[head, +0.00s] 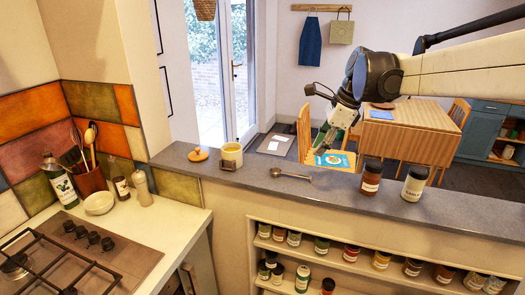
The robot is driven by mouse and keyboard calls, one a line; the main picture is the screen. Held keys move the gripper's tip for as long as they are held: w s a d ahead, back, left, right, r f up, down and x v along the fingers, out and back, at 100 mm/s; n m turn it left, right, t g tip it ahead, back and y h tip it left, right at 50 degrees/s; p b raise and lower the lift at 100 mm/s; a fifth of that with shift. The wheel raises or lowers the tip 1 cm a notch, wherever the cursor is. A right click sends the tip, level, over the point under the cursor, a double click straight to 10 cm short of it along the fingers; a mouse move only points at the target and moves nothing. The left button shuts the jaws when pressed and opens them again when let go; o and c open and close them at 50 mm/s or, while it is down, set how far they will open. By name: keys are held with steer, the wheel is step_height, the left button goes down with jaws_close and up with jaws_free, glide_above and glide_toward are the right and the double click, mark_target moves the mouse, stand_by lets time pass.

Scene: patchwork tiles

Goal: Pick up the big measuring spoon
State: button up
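A metal measuring spoon (277,172) lies on the grey ledge (240,176) near its middle, with its round bowl to the left and its handle pointing right. My gripper (323,143) hangs from the arm above and to the right of the spoon, apart from it, and tilts down to the left. Its fingers are small and dark against the chair, so I cannot tell whether they are open or shut. I see nothing clearly held in it.
On the ledge, a cream mug (232,153), a small dark item (227,165) and an orange lid (198,154) stand left of the spoon. Two jars (371,178) (414,184) stand to its right. The ledge around the spoon is clear. Several jars fill shelves below.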

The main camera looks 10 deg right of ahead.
steer(key=w+d+m, duration=0.2)
steer(key=w, duration=0.1)
steer(key=p, duration=0.1)
glide_above(298, 175)
steer(key=s+d, duration=0.1)
steer(key=d, duration=0.2)
steer(key=shift+m+g+y, duration=0.3)
steer(key=shift+m, duration=0.1)
step_height(298, 175, down, 8)
steer(key=shift+s+a, duration=0.1)
steer(key=shift+a+p+x, duration=0.15)
steer(key=shift+p+x, duration=0.2)
steer(key=shift+x, duration=1.05)
steer(key=shift+a+p+x, duration=0.1)
steer(key=shift+p+x, duration=0.25)
steer(key=shift+x, duration=1)
steer(key=shift+r, duration=0.1)
steer(key=shift+c, duration=0.5)
jaws_close()
